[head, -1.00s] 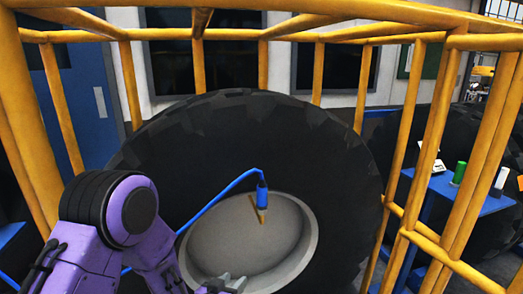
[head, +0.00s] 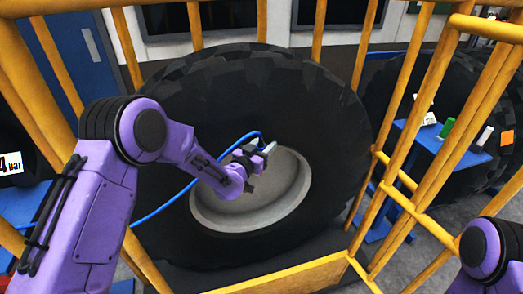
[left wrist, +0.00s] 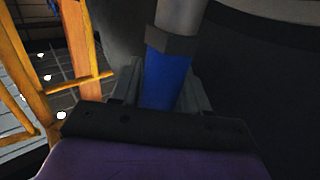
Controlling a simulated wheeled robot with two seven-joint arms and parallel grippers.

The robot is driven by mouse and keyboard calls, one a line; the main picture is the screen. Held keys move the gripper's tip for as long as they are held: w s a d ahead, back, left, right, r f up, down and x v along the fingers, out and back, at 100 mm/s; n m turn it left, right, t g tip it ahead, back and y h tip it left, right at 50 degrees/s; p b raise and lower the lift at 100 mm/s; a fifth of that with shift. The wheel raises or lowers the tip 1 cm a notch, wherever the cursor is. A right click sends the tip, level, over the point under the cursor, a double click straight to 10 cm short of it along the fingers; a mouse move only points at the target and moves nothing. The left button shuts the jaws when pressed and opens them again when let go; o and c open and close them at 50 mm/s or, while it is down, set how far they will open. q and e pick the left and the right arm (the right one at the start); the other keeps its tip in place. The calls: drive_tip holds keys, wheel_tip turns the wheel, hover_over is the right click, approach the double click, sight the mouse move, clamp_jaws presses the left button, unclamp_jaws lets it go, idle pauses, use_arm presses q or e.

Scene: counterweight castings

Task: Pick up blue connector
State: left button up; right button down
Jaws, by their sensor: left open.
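The blue connector (left wrist: 168,80) fills the middle of the left wrist view, with a grey collar and grey cylinder above it. It lies between the two grey fingers of my left gripper (left wrist: 163,90); contact cannot be told. In the head view my left gripper (head: 263,152) is in front of the wheel hub, at the end of the blue hose (head: 170,207), and hides most of the connector. The left gripper is open around the connector. My right gripper is out of view; only a part of my right arm shows at the bottom right.
A large black tyre (head: 180,110) with a grey hub (head: 280,195) stands inside a yellow cage (head: 290,274). Its bars surround my left arm. A blue table (head: 435,147) with small items, including a green cylinder (head: 447,128), is outside on the right.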

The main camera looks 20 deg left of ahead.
use_arm(q)
drive_tip(key=shift+w+d+f, duration=0.1)
drive_tip(key=shift+w, duration=0.1)
drive_tip(key=shift+s, duration=0.1)
drive_tip(key=c, duration=0.6)
drive_tip(key=shift+c, duration=0.2)
